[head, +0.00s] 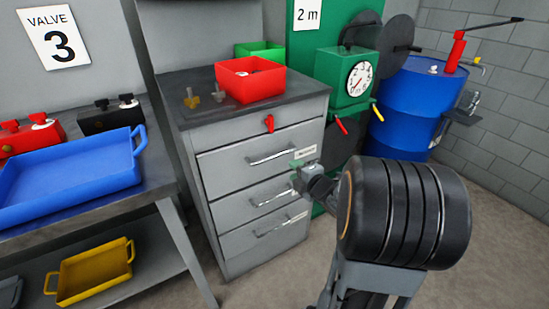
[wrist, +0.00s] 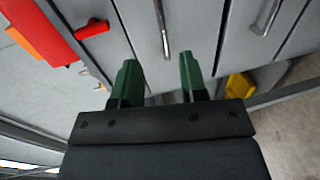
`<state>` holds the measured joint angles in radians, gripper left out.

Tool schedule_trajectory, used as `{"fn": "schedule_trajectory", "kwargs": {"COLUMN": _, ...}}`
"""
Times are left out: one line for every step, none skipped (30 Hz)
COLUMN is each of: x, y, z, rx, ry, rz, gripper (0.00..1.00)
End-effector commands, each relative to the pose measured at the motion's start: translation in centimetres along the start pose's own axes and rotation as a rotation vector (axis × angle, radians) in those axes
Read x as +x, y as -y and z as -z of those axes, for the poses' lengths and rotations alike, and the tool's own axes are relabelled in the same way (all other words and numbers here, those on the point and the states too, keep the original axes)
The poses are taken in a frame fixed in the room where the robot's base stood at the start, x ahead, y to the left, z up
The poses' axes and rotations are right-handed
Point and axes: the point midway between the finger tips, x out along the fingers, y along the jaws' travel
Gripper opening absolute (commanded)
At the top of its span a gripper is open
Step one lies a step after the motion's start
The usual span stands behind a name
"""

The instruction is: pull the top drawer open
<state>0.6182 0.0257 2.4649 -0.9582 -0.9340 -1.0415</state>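A grey cabinet (head: 208,226) stands in the middle of the head view. Its top drawer (head: 228,163) looks shut and has a silver bar handle (head: 268,158). A red turning piece (head: 269,123) sits on the panel above it. My gripper (head: 297,178) is in front of the drawers' right part, partly hidden by my wrist. In the wrist view, my gripper (wrist: 158,68) has its two green fingers apart and empty. The top handle (wrist: 164,30) lines up with the gap between the fingertips. I cannot tell whether it lies between them or just beyond.
Lower drawers have similar handles (head: 272,197). A red bin (head: 250,80) and small metal parts stand on the cabinet top. A bench with a blue tray (head: 70,176) is at left, a yellow tray (head: 92,272) below. A green machine (head: 345,80) and blue drum (head: 405,105) stand right.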

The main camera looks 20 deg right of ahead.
Motion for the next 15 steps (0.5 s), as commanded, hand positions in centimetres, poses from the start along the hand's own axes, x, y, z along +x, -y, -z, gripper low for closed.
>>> {"fn": "schedule_trajectory", "kwargs": {"x": 0.7, "y": 0.2, "z": 0.1, "rx": -0.003, "ry": -0.003, "rz": 0.001, "gripper": 0.39}}
{"fn": "schedule_trajectory", "kwargs": {"x": 1.2, "y": 0.2, "z": 0.1, "rx": -0.004, "ry": -0.003, "rz": 0.001, "gripper": 0.39}}
{"fn": "schedule_trajectory", "kwargs": {"x": 1.9, "y": 0.2, "z": 0.1, "rx": -0.002, "ry": -0.004, "rz": 0.001, "gripper": 0.39}}
{"fn": "schedule_trajectory", "kwargs": {"x": 2.4, "y": 0.3, "z": 0.1, "rx": -0.002, "ry": -0.004, "rz": 0.002, "gripper": 0.39}}
{"fn": "schedule_trajectory", "kwargs": {"x": 3.0, "y": 0.2, "z": 0.1, "rx": -0.001, "ry": -0.003, "rz": 0.002, "gripper": 0.39}}
{"fn": "schedule_trajectory", "kwargs": {"x": 3.8, "y": 0.3, "z": 0.1, "rx": -0.001, "ry": -0.004, "rz": 0.002, "gripper": 0.39}}
{"fn": "schedule_trajectory", "kwargs": {"x": 4.4, "y": 0.2, "z": 0.1, "rx": -0.001, "ry": -0.004, "rz": 0.002, "gripper": 0.39}}
{"fn": "schedule_trajectory", "kwargs": {"x": 5.0, "y": 0.3, "z": 0.1, "rx": -0.001, "ry": -0.004, "rz": 0.003, "gripper": 0.39}}
{"fn": "schedule_trajectory", "kwargs": {"x": 5.8, "y": 0.2, "z": 0.1, "rx": -0.002, "ry": -0.002, "rz": 0.003, "gripper": 0.39}}
{"fn": "schedule_trajectory", "kwargs": {"x": 6.4, "y": 0.3, "z": 0.1, "rx": -0.001, "ry": -0.003, "rz": 0.003, "gripper": 0.39}}
{"fn": "schedule_trajectory", "kwargs": {"x": 7.0, "y": 0.2, "z": 0.1, "rx": -0.001, "ry": -0.002, "rz": 0.002, "gripper": 0.39}}
{"fn": "schedule_trajectory", "kwargs": {"x": 7.7, "y": 0.3, "z": 0.1, "rx": 0.0, "ry": -0.002, "rz": 0.003, "gripper": 0.39}}
{"fn": "schedule_trajectory", "kwargs": {"x": 8.2, "y": 0.2, "z": 0.1, "rx": 0.0, "ry": -0.002, "rz": 0.003, "gripper": 0.39}}
{"fn": "schedule_trajectory", "kwargs": {"x": 8.7, "y": 0.2, "z": 0.1, "rx": 0.0, "ry": -0.001, "rz": 0.003, "gripper": 0.39}}
{"fn": "schedule_trajectory", "kwargs": {"x": 9.4, "y": 0.2, "z": 0.0, "rx": 0.0, "ry": -0.001, "rz": 0.002, "gripper": 0.39}}
